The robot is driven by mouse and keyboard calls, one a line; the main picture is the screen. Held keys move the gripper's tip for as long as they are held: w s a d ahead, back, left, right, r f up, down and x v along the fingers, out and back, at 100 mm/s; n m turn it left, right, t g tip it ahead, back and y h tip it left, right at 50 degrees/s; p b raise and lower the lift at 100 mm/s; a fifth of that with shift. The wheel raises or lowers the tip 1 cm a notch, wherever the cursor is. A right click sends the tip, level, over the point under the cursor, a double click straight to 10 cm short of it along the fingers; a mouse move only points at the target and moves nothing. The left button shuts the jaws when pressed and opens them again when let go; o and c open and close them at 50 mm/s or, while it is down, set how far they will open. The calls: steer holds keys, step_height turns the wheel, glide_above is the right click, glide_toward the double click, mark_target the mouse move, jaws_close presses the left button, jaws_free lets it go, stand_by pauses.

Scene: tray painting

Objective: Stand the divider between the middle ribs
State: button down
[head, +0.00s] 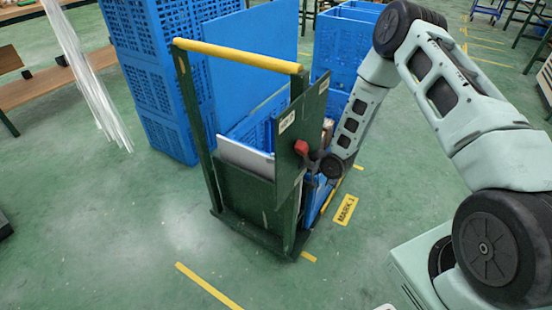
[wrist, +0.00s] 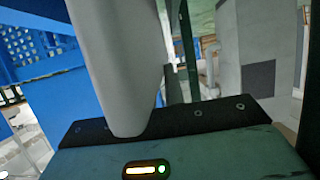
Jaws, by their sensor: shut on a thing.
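A pale grey flat panel (head: 245,158), which looks like the divider, leans tilted at the near side of the blue crate (head: 258,118) on a green trolley. Its right end is hidden behind a dark green upright plate. My gripper is mostly hidden behind that plate in the head view, just right of it. In the wrist view my gripper's body (wrist: 180,150) fills the bottom edge, and a pale grey rounded shape (wrist: 115,70) rises close in front of it. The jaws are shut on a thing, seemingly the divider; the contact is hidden. The ribs cannot be made out.
The trolley has a yellow handle bar (head: 238,55). The dark green plate (head: 292,165) carries a red knob (head: 301,147) close to my wrist. Tall blue crates (head: 150,75) stand behind. Open green floor (head: 110,220) lies to the left, and a yellow marker (head: 345,210) to the right.

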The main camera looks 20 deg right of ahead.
steer(key=c, duration=1.4)
jaws_free()
steer(key=p+v, duration=0.2)
steer(key=v, duration=1.5)
steer(key=shift+r, duration=0.15)
steer(key=shift+s+d, duration=0.1)
